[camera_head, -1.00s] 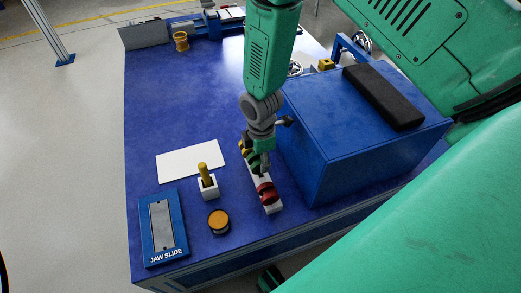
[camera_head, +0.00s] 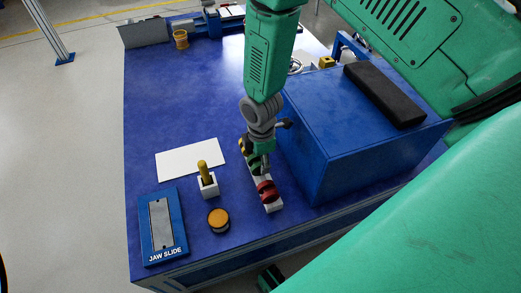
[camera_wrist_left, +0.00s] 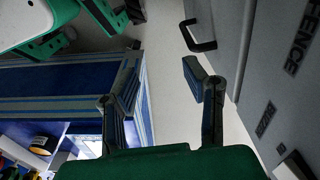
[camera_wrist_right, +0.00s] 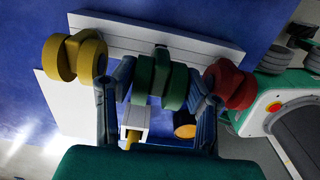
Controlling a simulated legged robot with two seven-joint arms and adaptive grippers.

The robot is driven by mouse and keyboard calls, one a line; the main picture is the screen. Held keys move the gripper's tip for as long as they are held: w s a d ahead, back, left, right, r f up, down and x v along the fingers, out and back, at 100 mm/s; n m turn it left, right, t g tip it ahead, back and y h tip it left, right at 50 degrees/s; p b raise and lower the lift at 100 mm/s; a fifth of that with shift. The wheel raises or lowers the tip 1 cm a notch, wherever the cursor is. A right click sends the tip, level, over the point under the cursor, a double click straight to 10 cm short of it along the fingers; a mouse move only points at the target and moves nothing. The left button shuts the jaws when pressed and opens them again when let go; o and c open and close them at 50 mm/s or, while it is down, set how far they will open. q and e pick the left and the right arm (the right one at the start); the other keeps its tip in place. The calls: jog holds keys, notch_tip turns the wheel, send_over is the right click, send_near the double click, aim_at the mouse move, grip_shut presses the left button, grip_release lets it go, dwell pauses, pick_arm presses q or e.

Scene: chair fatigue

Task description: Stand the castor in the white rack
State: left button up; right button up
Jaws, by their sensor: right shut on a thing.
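The white rack (camera_head: 273,208) is a long narrow bar at the front of the blue bench, beside the blue box. A yellow castor (camera_wrist_right: 75,55), a green castor (camera_wrist_right: 158,82) and a red castor (camera_wrist_right: 230,85) line up along it in the right wrist view. The red one also shows at the near end in the head view (camera_head: 267,191). My right gripper (camera_wrist_right: 161,80) is shut on the green castor, the middle one, at the rack. Whether that castor is seated is hidden. My left gripper (camera_wrist_left: 160,88) is open and empty, beside the bench.
A large blue box (camera_head: 335,150) stands close on the right of the rack. To the left are a white block with a yellow peg (camera_head: 208,187), a round orange-topped piece (camera_head: 218,220), a white sheet (camera_head: 185,160) and a jaw slide plate (camera_head: 163,225).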

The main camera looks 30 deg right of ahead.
jog(key=shift+f+b, duration=0.3)
jog(key=shift+f, duration=0.5)
jog(key=o, duration=1.1)
notch_tip(320, 180, up, 12)
jog(key=shift+f, duration=0.1)
